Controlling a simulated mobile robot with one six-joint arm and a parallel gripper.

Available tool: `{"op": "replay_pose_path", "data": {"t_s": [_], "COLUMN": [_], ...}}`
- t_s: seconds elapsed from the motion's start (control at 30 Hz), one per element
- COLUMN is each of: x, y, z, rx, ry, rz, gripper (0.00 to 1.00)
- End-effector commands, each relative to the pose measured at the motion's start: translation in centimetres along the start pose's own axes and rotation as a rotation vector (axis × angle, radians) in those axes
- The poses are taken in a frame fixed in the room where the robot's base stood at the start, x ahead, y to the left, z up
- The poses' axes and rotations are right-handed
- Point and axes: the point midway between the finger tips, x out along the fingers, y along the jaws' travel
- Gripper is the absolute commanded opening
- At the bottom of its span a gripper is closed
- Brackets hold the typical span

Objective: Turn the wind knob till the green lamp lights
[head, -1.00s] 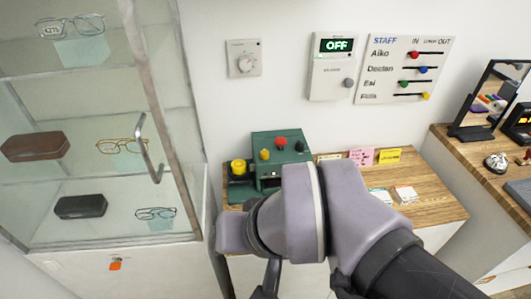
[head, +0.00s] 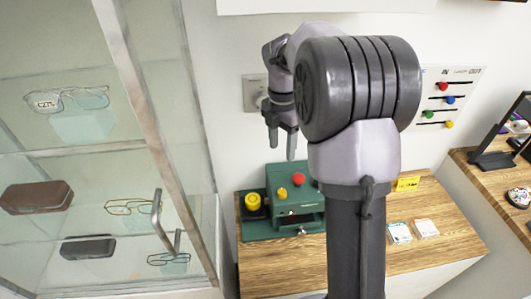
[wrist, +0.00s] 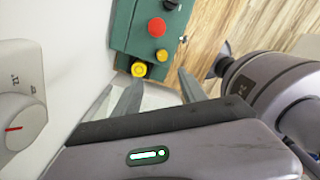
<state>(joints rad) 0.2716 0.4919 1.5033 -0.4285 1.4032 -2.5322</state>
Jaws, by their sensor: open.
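A green machine (head: 284,228) stands on the wooden counter and carries a red knob or button (head: 298,179), a small yellow knob (head: 281,193) and a larger yellow knob (head: 252,202) low at its left. No readable label shows which is the wind knob. No lit green lamp is visible on the machine. In the wrist view, the machine (wrist: 126,28) is beyond the fingers, with the larger yellow knob (wrist: 138,69) nearest. My gripper (head: 282,146) is open and empty, above the machine and apart from it. Its fingers also show in the wrist view (wrist: 159,82).
A white wall dial (head: 254,94) is close beside my gripper, partly hidden by it; its red mark shows in the wrist view (wrist: 15,128). A glass cabinet (head: 200,150) stands left. Cards (head: 425,227) lie on the counter (head: 450,240). My arm hides the wall's middle.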

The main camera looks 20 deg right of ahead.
Motion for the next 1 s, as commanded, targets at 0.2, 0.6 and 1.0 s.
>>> {"op": "replay_pose_path", "data": {"t_s": [0.2,0.6,1.0], "x": [5.4,16.0,17.4], "y": [0.0,0.0,0.0], "z": [0.0,0.0,0.0], "rx": [-0.011,-0.008,-0.009], "ry": [0.002,0.002,0.0], "rz": [-0.005,-0.002,0.0], "gripper": [0.5,0.5,0.5]}}
